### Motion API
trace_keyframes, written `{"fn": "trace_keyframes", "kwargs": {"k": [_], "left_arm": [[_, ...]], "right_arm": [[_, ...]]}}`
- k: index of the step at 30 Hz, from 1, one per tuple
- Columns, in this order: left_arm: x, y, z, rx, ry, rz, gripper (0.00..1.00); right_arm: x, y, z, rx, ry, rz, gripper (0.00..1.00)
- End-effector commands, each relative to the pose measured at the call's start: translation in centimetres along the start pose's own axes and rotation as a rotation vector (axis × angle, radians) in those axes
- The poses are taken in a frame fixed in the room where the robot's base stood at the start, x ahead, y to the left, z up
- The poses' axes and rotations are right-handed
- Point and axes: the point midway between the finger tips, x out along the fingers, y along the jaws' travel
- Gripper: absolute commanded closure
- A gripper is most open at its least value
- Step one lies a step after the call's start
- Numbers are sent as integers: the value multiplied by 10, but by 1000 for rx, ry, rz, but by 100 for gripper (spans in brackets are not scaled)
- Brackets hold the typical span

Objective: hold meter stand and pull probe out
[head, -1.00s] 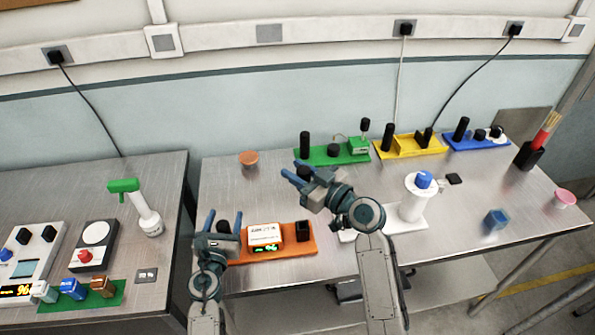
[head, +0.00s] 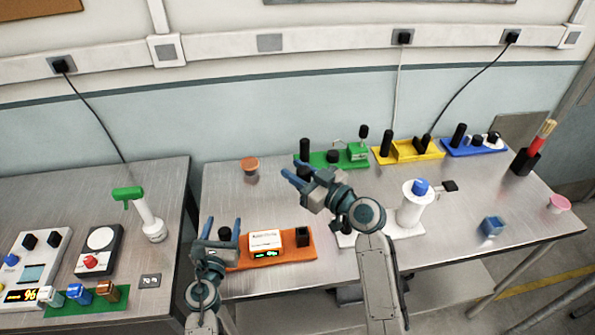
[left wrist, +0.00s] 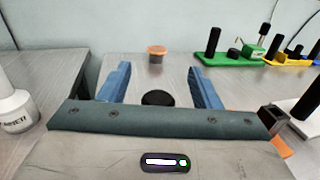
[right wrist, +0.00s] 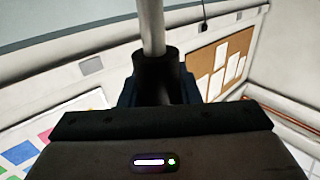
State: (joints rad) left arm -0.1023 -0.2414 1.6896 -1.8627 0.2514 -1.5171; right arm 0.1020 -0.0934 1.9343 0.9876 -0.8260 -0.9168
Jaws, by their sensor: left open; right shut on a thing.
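The meter stand is an orange base (head: 285,256) with a white meter box (head: 265,241) that has a green-lit display. A black square block (head: 303,236) stands at its right end and a black knob (head: 224,233) at its left end. My left gripper (head: 222,228) is open at that left end. In the left wrist view the round black knob (left wrist: 158,98) shows between its spread fingers, apart from both. My right gripper (head: 297,174) is raised above and behind the stand. In the right wrist view it is shut on the dark handle of the probe (right wrist: 153,68), with a grey rod (right wrist: 151,25) running upward.
Green (head: 345,160), yellow (head: 417,155) and blue (head: 487,148) modules line the back. A white stand (head: 413,210) is right of the meter stand, partly behind my right arm. An orange-lidded jar (head: 250,165) is behind. Bare table lies between the jar and meter stand.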

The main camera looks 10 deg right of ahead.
Motion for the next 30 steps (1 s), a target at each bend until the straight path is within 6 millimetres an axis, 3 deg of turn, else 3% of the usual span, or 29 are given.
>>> {"fn": "trace_keyframes", "kwargs": {"k": [21,30], "left_arm": [[-58,0,-1,1,1,0,43],[-69,0,0,0,0,-1,43]], "right_arm": [[0,0,4,0,0,0,93],[0,0,5,0,0,0,93]]}}
